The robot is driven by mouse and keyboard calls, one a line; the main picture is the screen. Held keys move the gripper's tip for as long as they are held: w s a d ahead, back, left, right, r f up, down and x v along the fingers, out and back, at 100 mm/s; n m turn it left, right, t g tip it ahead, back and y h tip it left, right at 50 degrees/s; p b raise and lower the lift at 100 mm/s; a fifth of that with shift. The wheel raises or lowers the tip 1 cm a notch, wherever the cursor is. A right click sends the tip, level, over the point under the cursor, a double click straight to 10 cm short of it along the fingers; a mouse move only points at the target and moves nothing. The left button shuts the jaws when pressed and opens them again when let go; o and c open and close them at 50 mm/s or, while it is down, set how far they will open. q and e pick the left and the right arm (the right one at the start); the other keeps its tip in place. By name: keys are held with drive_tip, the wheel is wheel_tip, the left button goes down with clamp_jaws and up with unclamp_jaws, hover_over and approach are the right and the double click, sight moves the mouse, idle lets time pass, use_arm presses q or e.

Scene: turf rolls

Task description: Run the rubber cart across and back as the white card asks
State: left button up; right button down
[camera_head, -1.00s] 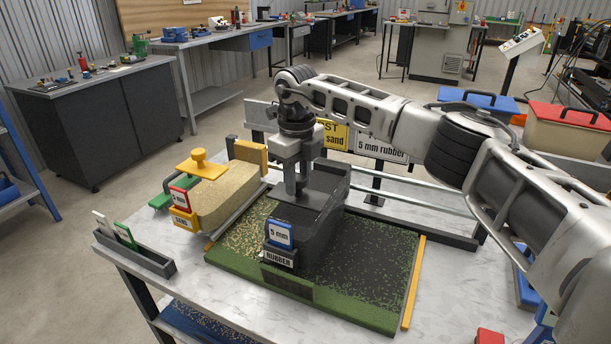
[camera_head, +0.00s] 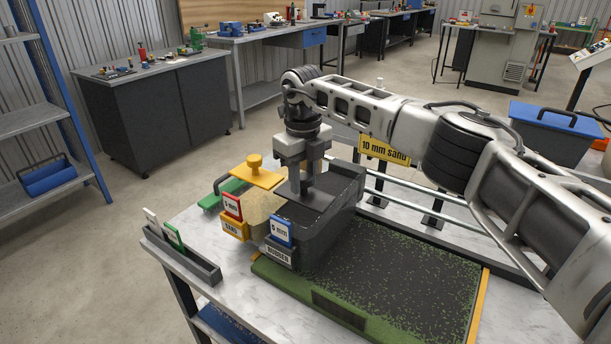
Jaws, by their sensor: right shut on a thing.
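The rubber cart (camera_head: 335,232) is a dark grey hopper with a RUBBER label and a blue 5 mm tag (camera_head: 279,231). It stands at the left end of the turf (camera_head: 400,300). My right gripper (camera_head: 302,192) is shut on the cart's top, pointing down. The exposed turf right of the cart is covered in black granules with green specks. The yellow sand cart (camera_head: 236,229), with a red 5 mm tag, is just left of the rubber cart and partly hidden by it. A yellow card (camera_head: 385,150) reads 10 mm sand. The white card is hidden behind my right arm.
A dark tray (camera_head: 195,260) with a white and a green tag stands at the table's left end. Metal rails (camera_head: 425,205) run behind the turf. The table front-left is bare.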

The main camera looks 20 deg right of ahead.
drive_tip(key=shift+w+a+r, duration=0.1)
drive_tip(key=shift+w+r, duration=0.05)
drive_tip(key=shift+r, duration=0.1)
drive_tip(key=c, duration=1.5)
unclamp_jaws()
drive_tip(key=o, duration=0.4)
drive_tip(key=shift+w+a, duration=0.1)
drive_tip(key=shift+o, duration=0.2)
drive_tip(key=shift+f, duration=0.15)
